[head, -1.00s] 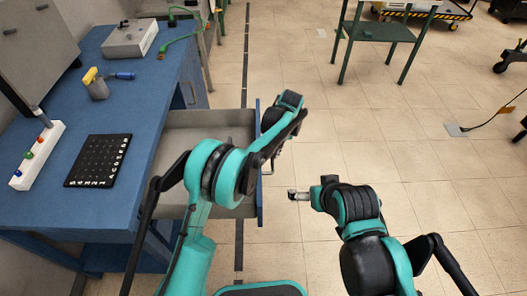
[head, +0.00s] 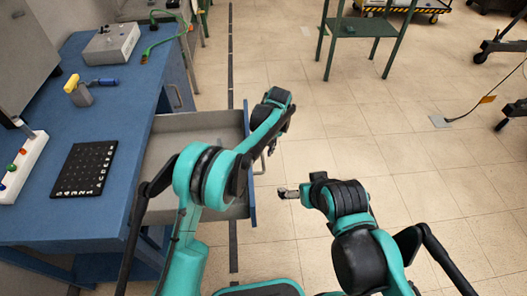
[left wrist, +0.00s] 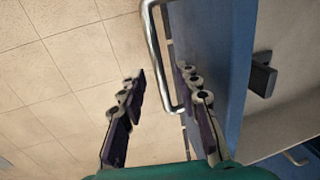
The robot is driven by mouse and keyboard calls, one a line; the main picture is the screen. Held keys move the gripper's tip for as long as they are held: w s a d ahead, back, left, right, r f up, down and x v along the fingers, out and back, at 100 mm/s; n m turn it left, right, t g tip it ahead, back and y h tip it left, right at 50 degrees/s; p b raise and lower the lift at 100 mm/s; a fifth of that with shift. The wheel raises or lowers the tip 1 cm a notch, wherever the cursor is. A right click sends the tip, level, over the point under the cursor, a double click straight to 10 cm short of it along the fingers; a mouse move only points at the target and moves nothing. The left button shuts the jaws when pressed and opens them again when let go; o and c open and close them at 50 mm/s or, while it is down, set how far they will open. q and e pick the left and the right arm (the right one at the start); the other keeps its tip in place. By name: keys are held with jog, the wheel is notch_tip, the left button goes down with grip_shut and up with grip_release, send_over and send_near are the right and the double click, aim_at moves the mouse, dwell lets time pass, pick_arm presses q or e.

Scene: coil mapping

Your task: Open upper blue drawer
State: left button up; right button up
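The upper blue drawer stands pulled out from the blue workbench. Its blue front (head: 251,195) and empty-looking grey tray (head: 165,142) show in the head view, partly behind my left arm. In the left wrist view, the blue front (left wrist: 222,70) is right of centre with its metal handle (left wrist: 155,45). My left gripper (left wrist: 158,76) is open, its dark fingertips apart on either side of the handle bar. I cannot tell whether they touch it. My right gripper (head: 284,192) is right of the drawer over the floor; whether it is open is unclear.
A green table (head: 365,27) stands at the back.

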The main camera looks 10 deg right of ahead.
pick_arm(q)
notch_tip(320, 180, up, 11)
jog(key=d, duration=0.2)
jog(key=shift+s, duration=0.15)
dwell(0.3)
